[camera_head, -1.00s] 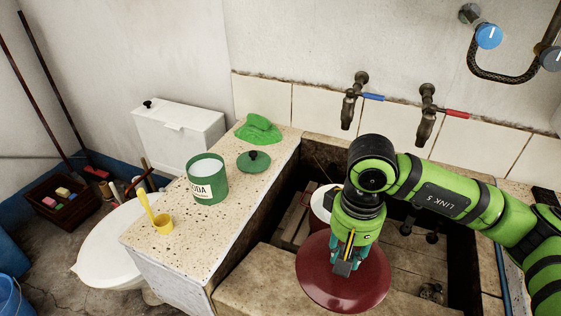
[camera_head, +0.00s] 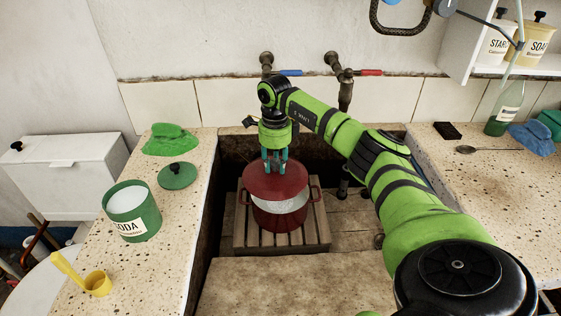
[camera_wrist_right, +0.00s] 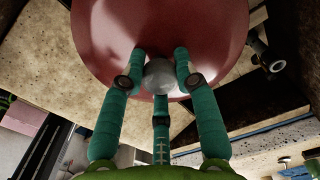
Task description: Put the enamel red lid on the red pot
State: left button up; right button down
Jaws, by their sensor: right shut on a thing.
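The red enamel lid (camera_head: 272,181) hangs in my right gripper (camera_head: 275,168) over the red pot (camera_head: 278,218). My right gripper is shut on the lid's knob; the right wrist view shows the teal fingers around the grey knob (camera_wrist_right: 160,76) with the lid (camera_wrist_right: 225,35) beyond. The pot stands upright on a wooden slatted crate (camera_head: 318,238) in the trough, with a handle on each side. The lid covers the back of the pot's mouth in the picture; a pale band of the pot shows below its front edge. Whether they touch I cannot tell. My left gripper is not in view.
Two taps (camera_head: 267,65) stick out of the wall behind the trough. The left ledge (camera_head: 185,222) bears a green soda tin (camera_head: 133,215), its green lid (camera_head: 177,176), a green cloth (camera_head: 170,140) and a yellow scoop (camera_head: 96,284). The front stone slab (camera_head: 285,285) is clear.

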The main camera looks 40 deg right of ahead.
aim_at(280, 176)
jog(key=shift+s+d+f+m, duration=0.1)
jog(key=shift+d+f+m, duration=0.2)
jog(key=shift+d+m, duration=0.5)
jog(key=shift+f, duration=0.15)
notch_tip(280, 176, down, 3)
jog(key=b, duration=0.3)
jog(key=shift+f, duration=0.1)
jog(key=shift+f+b, duration=0.15)
jog(key=shift+b, duration=0.2)
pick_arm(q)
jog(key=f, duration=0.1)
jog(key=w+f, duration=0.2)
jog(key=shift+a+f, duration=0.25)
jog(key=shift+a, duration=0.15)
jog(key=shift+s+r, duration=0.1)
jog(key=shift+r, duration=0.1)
pick_arm(e)
jog(key=shift+f, duration=0.25)
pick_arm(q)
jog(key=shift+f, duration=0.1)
pick_arm(e)
jog(key=shift+f, duration=0.15)
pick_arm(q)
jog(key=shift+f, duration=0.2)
pick_arm(e)
jog(key=shift+f, duration=0.45)
